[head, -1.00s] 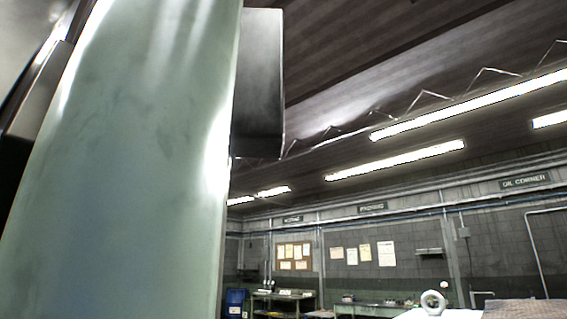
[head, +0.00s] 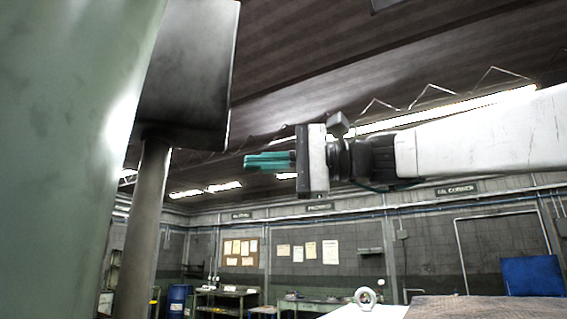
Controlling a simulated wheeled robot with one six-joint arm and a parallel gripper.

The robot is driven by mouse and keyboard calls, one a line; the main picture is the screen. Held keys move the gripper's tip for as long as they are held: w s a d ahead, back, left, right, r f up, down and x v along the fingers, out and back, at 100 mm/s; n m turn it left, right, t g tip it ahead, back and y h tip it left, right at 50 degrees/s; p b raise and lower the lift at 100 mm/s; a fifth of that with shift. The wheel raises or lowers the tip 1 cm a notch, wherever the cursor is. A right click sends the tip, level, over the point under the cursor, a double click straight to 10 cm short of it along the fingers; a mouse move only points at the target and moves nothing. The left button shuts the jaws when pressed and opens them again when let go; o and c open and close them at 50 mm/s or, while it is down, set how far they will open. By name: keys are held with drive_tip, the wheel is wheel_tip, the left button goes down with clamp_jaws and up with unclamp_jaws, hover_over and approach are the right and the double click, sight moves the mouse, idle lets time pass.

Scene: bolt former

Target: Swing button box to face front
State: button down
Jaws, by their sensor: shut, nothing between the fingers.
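A dark grey box (head: 190,75) stands at the upper left, beside a large pale green machine surface, on top of a grey post (head: 146,235). It looks like the button box, but no buttons show on the side I see. Its left part is hidden behind the green surface. My gripper (head: 250,161), with teal fingers, comes in from the right and points left towards the box and post. The fingers are shut together and empty. In the picture there is a gap between the fingertips and the box.
The green machine surface (head: 60,150) fills the left side. A light-topped surface with a metal ring (head: 366,297) is at the lower right. Workbenches (head: 225,295), a blue drum (head: 178,300) and a notice board (head: 240,252) stand far back.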

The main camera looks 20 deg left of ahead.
drive_tip(key=s+a, duration=0.1)
drive_tip(key=s, duration=0.1)
drive_tip(key=s+a, duration=0.1)
drive_tip(key=s, duration=0.1)
drive_tip(key=shift+s+a, duration=0.1)
drive_tip(key=shift+a, duration=0.05)
idle(0.4)
drive_tip(key=shift+s+d+m+t, duration=0.3)
drive_tip(key=shift+m+t, duration=0.1)
drive_tip(key=shift+t, duration=0.3)
